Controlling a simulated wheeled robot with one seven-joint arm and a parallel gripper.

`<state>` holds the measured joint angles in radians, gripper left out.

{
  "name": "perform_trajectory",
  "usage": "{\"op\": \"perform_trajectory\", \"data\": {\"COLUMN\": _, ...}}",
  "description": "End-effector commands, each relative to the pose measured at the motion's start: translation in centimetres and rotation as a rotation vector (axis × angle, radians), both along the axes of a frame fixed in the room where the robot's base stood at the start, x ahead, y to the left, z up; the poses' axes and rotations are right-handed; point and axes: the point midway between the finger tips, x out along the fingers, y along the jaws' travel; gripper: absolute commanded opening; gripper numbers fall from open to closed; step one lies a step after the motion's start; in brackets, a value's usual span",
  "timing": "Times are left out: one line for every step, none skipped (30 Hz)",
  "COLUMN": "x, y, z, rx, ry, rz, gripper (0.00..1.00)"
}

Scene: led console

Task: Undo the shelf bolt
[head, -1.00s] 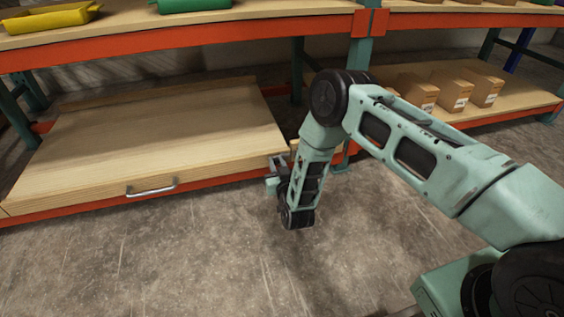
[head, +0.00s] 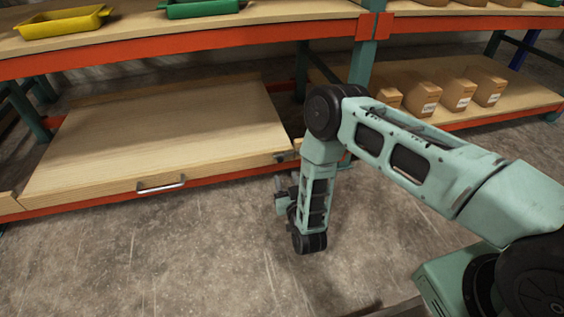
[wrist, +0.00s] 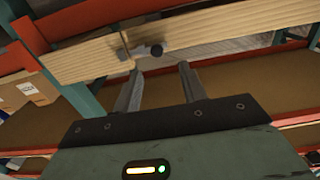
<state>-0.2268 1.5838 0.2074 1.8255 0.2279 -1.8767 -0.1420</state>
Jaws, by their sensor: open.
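The shelf bolt (wrist: 152,50) shows in the wrist view as a small metal bolt with a dark round knob, on the front edge of the wooden shelf board (wrist: 200,40). In the head view the bolt (head: 283,157) is a small dark fitting at the right end of the pull-out shelf (head: 170,135). My gripper (wrist: 160,70) is open, with nothing between its fingers. Its fingertips point at the board just below the knob in the wrist view, apart from it. In the head view my wrist hides most of the gripper. Whether the bolt is slid fully across cannot be told.
The shelf has a metal handle (head: 161,185) on its front edge. An orange beam (head: 110,197) runs beneath it, and a teal post (head: 362,62) stands to the right. Cardboard boxes (head: 458,95) sit on the neighbouring shelf. The floor in front is clear.

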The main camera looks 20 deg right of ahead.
Motion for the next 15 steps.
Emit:
{"op": "perform_trajectory", "data": {"x": -1.4, "y": 0.1, "z": 0.5, "rx": -0.002, "ry": 0.006, "rz": 0.002, "gripper": 0.42}}
{"op": "perform_trajectory", "data": {"x": -2.1, "y": 0.1, "z": 0.5, "rx": -0.002, "ry": 0.007, "rz": 0.002, "gripper": 0.42}}
{"op": "perform_trajectory", "data": {"x": -3.0, "y": 0.1, "z": 0.5, "rx": -0.001, "ry": 0.007, "rz": 0.002, "gripper": 0.42}}
{"op": "perform_trajectory", "data": {"x": -3.8, "y": 0.0, "z": 0.5, "rx": -0.001, "ry": 0.006, "rz": 0.002, "gripper": 0.42}}
{"op": "perform_trajectory", "data": {"x": -4.3, "y": 0.2, "z": 0.6, "rx": -0.001, "ry": 0.005, "rz": 0.005, "gripper": 0.42}}
{"op": "perform_trajectory", "data": {"x": -5.0, "y": 0.3, "z": 0.6, "rx": -0.003, "ry": 0.005, "rz": 0.007, "gripper": 0.42}}
{"op": "perform_trajectory", "data": {"x": -5.5, "y": 0.3, "z": 0.6, "rx": -0.003, "ry": 0.005, "rz": 0.007, "gripper": 0.42}}
{"op": "perform_trajectory", "data": {"x": -6.0, "y": 0.3, "z": 0.6, "rx": -0.004, "ry": 0.004, "rz": 0.008, "gripper": 0.42}}
{"op": "perform_trajectory", "data": {"x": -6.6, "y": 0.2, "z": 0.6, "rx": -0.004, "ry": 0.003, "rz": 0.008, "gripper": 0.42}}
{"op": "perform_trajectory", "data": {"x": -6.9, "y": 0.3, "z": 0.6, "rx": -0.003, "ry": 0.002, "rz": 0.008, "gripper": 0.42}}
{"op": "perform_trajectory", "data": {"x": -7.3, "y": 0.3, "z": 0.4, "rx": -0.004, "ry": 0.003, "rz": 0.007, "gripper": 0.42}}
{"op": "perform_trajectory", "data": {"x": -7.7, "y": 0.3, "z": 0.3, "rx": -0.003, "ry": 0.005, "rz": 0.007, "gripper": 0.42}}
{"op": "perform_trajectory", "data": {"x": -7.9, "y": 0.3, "z": 0.3, "rx": -0.003, "ry": 0.005, "rz": 0.006, "gripper": 0.42}}
{"op": "perform_trajectory", "data": {"x": -8.2, "y": 0.3, "z": 0.3, "rx": -0.002, "ry": 0.005, "rz": 0.006, "gripper": 0.42}}
{"op": "perform_trajectory", "data": {"x": -8.5, "y": 0.2, "z": 0.2, "rx": -0.002, "ry": 0.005, "rz": 0.005, "gripper": 0.42}}
